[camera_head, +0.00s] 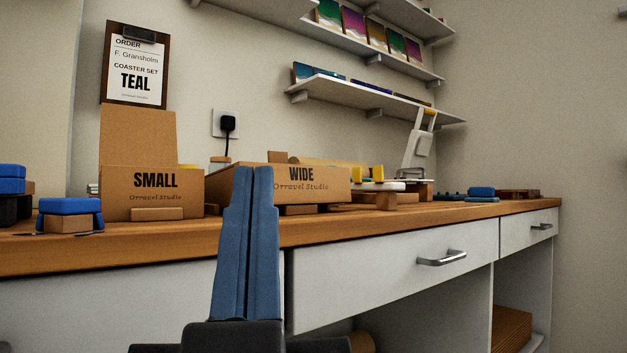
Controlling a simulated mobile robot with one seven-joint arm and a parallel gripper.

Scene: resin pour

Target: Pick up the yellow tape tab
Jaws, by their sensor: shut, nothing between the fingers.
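My gripper (253,175) shows its blue fingers pointing up in the lower middle of the head view. They are pressed together with nothing between them, in front of the worktop edge. Several small yellow pieces show on or above the worktop, and I cannot tell which is the tape tab. Two upright yellow pieces, a left one (355,173) and a right one (376,173), stand right of the WIDE box. Another yellow piece (430,111) is at the top of a white stand. A yellow sliver (188,166) shows behind the SMALL box. My gripper is apart from all of them.
The wooden worktop (480,209) runs along the wall above white drawers (400,262). The SMALL box (150,193) and WIDE box (315,184) stand along it. Blue-topped items (70,207) are at left. Shelves (370,104) hang above. The worktop's front right is fairly clear.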

